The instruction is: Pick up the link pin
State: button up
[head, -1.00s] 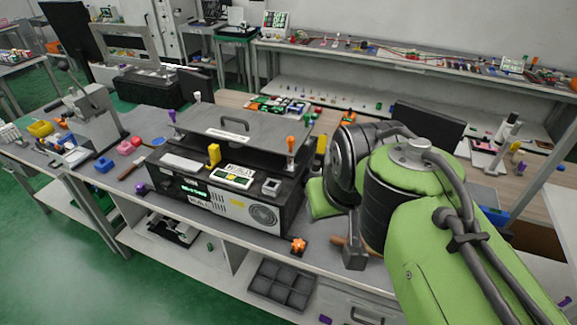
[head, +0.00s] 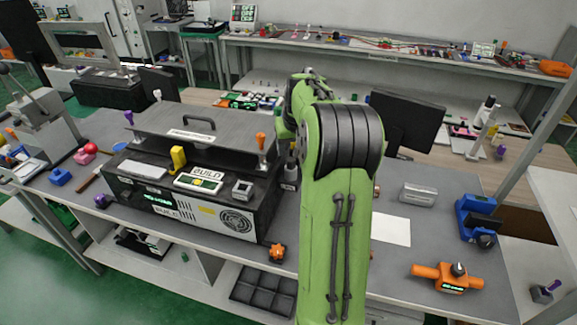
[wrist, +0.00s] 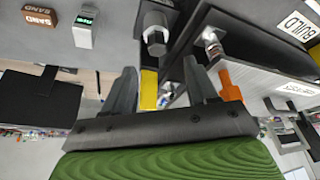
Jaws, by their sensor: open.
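I cannot tell for sure which part is the link pin. An orange-topped pin-like part (head: 261,142) stands upright at the right side of the black press-like machine (head: 190,205). An orange part (wrist: 232,84) also shows in the wrist view, just right of my right finger. My gripper (wrist: 160,72) is open, with no object held between its fingers. A yellow block (wrist: 149,90) and a grey round knob (wrist: 155,36) appear beyond the gap. In the head view my green arm hides most of the gripper, close to the machine's right side.
A yellow handle (head: 177,158) stands on the machine's front. An orange knob (head: 277,252) sits at the bench edge. To the right are an orange tool (head: 448,277), a blue device (head: 478,217), white paper (head: 390,229) and a monitor (head: 407,121). The bench around the paper is fairly clear.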

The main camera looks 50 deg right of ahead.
aim_at(291, 159)
jog(key=x, duration=0.6)
jog(key=shift+d+f, duration=0.15)
jog(key=shift+f, duration=0.05)
jog(key=shift+s+r, duration=0.15)
jog(key=shift+s, duration=0.05)
jog(key=shift+c, duration=0.4)
grip_shut()
